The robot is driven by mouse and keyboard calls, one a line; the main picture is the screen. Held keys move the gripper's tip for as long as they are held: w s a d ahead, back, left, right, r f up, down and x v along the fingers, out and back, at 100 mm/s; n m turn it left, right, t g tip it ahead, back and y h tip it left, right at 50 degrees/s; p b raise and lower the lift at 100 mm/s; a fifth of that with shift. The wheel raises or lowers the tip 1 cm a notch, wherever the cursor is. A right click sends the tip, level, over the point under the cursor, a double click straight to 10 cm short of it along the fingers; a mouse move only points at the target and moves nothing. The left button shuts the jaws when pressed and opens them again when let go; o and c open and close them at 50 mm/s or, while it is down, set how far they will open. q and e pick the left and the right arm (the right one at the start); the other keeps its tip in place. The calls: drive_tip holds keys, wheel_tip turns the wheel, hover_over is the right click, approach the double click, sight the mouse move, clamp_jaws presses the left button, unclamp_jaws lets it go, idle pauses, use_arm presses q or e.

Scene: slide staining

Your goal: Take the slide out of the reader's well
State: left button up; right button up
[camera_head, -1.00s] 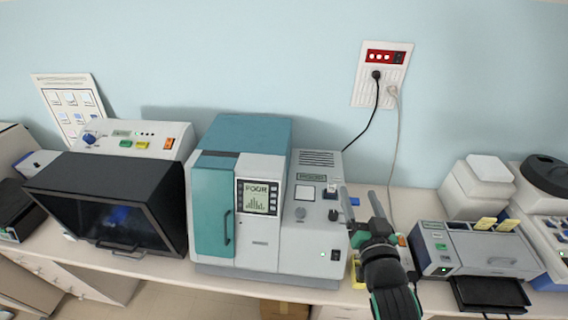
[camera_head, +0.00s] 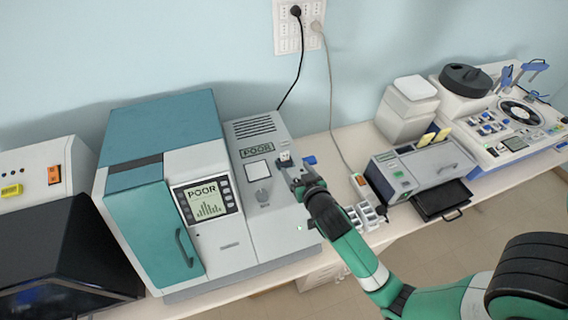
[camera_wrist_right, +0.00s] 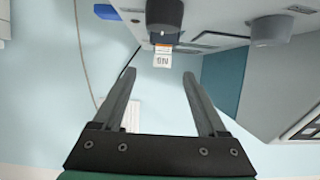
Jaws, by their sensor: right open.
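The reader (camera_head: 245,225) is a grey and teal machine with a "POOR" display. The slide (camera_head: 284,157) stands up from the upper right part of its grey panel. In the right wrist view the slide (camera_wrist_right: 162,58) shows a white label with dark marks and an orange band, and it sticks out of a black well (camera_wrist_right: 164,14). My right gripper (camera_head: 291,172) is beside the slide in the head view. In the right wrist view my right gripper (camera_wrist_right: 160,76) is open and empty, with the slide's labelled end just beyond and between its fingertips. My left gripper is out of view.
A blue part (camera_head: 309,160) juts from the reader's right side. A rack with small compartments (camera_head: 365,215) and a grey device with a black tray (camera_head: 440,198) are to the right. A dark-windowed box (camera_head: 65,260) is at left.

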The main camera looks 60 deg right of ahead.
sight(285, 157)
drive_tip(key=shift+x, duration=0.9)
drive_tip(key=shift+p+x, duration=0.45)
drive_tip(key=shift+x, duration=2.75)
drive_tip(key=shift+w+a, duration=0.1)
drive_tip(key=shift+a, duration=0.15)
clamp_jaws()
